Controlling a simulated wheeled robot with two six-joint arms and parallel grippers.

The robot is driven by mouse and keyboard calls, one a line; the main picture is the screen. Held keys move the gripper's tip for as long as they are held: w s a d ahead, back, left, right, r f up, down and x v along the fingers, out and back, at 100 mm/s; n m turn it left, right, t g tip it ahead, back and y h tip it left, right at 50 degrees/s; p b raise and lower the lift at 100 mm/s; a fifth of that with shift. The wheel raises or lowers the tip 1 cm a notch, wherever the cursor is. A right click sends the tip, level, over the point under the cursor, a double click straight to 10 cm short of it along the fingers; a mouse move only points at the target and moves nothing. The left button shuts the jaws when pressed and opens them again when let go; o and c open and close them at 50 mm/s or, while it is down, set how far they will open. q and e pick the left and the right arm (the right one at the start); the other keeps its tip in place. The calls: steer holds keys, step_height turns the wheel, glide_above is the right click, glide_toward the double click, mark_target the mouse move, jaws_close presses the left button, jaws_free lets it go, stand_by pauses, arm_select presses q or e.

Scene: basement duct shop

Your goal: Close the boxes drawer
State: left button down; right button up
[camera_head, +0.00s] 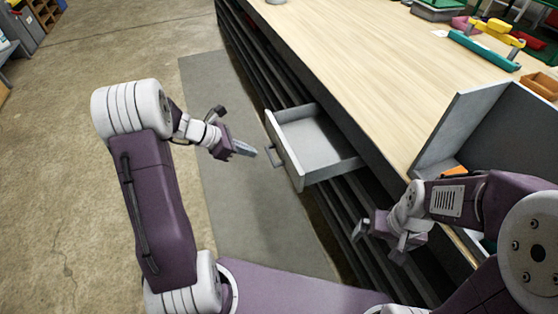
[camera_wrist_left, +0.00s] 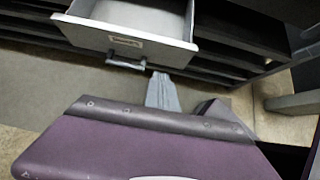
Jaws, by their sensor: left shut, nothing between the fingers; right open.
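A grey drawer (camera_head: 312,145) stands pulled out from under the workbench in the head view, and it looks empty. Its front panel (camera_head: 284,150) carries a dark handle (camera_head: 275,155). My left gripper (camera_head: 245,149) is shut and empty, just in front of the handle with a small gap as seen from the head. In the left wrist view the drawer front (camera_wrist_left: 125,42) and handle (camera_wrist_left: 126,63) show beyond my left fingers (camera_wrist_left: 162,92). My right gripper (camera_head: 378,236) is open and empty, to the right of and nearer than the drawer, beside the bench.
The workbench top (camera_head: 340,50) is wide and mostly clear. A grey box or panel (camera_head: 490,125) and an orange bin (camera_head: 540,86) stand at its right. Dark shelves (camera_head: 262,75) run along the bench side. A grey floor mat (camera_head: 215,100) lies before the drawer, with open concrete floor on the left.

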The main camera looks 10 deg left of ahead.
arm_select(q)
steer(key=b, duration=0.3)
glide_toward(289, 158)
step_height(289, 158, down, 4)
steer(key=d, duration=0.1)
steer(key=w+d, duration=0.1)
steer(key=shift+w+d, duration=0.3)
steer(key=shift+d, duration=0.05)
steer(key=shift+w+d, duration=0.3)
steer(key=shift+d, duration=0.1)
arm_select(e)
steer(key=f, duration=0.3)
steer(key=shift+w+a+f, duration=0.15)
steer(key=shift+w+f, duration=0.05)
steer(key=shift+w, duration=0.05)
